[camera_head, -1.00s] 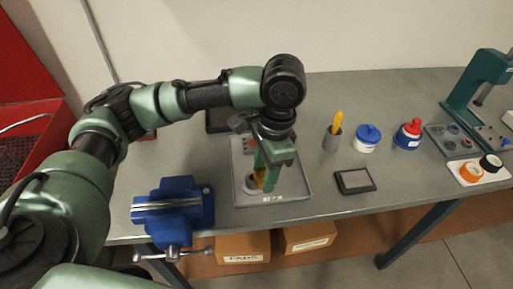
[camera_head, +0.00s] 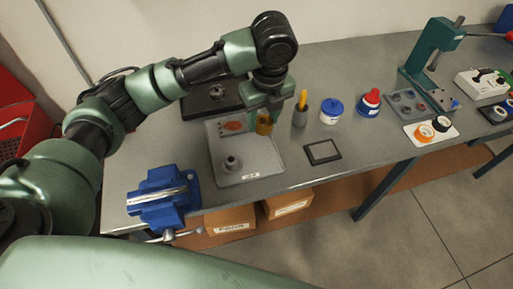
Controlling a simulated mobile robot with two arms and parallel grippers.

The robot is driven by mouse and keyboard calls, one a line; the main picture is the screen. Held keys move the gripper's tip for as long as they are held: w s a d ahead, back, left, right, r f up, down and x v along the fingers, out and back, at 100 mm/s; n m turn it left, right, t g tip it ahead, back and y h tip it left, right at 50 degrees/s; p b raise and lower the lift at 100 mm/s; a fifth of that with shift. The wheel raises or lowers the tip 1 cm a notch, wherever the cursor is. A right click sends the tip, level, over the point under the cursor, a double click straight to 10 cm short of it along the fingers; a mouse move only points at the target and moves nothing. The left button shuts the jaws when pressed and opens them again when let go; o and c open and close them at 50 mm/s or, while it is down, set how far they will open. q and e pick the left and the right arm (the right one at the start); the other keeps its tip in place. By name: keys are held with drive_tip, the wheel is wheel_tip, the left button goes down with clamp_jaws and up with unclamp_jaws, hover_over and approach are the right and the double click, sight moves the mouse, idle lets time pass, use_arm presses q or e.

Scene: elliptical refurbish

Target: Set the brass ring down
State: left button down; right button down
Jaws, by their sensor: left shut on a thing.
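The brass ring (camera_head: 264,124) is a small gold-coloured ring at the far right part of the grey tray in the head view. My left gripper (camera_head: 263,116) is shut on it from above, and the fingers partly hide it. I cannot tell whether the ring touches the tray or hangs just above it. The grey tray (camera_head: 260,163) has a label on its front edge and a round grey post (camera_head: 231,162) standing in its near left part. An orange-brown patch (camera_head: 234,126) lies at its far left. My right gripper is not in view.
A blue vise (camera_head: 165,190) stands at the bench's front left. A cup with a yellow tool (camera_head: 300,116), a blue-lidded jar (camera_head: 331,111), a red-capped bottle (camera_head: 369,102) and a dark-framed pad (camera_head: 322,152) are to the right. A green press (camera_head: 428,55) stands farther right.

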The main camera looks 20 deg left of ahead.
sight(266, 126)
use_arm(q)
wheel_tip(266, 126, down, 14)
drive_tip(key=shift+f+p, duration=0.25)
drive_tip(key=shift+p, duration=0.95)
drive_tip(key=shift+f, duration=0.25)
drive_tip(key=shift+f, duration=0.15)
drive_tip(key=c, duration=0.7)
unclamp_jaws()
drive_tip(key=shift+c, duration=0.2)
drive_tip(key=r, duration=0.3)
drive_tip(key=r+b, duration=0.1)
drive_tip(key=r, duration=0.3)
drive_tip(key=d+r+b, duration=0.1)
drive_tip(key=r, duration=0.3)
drive_tip(key=shift+s, duration=0.4)
drive_tip(key=shift+s+r, duration=0.1)
drive_tip(key=shift+r, duration=0.55)
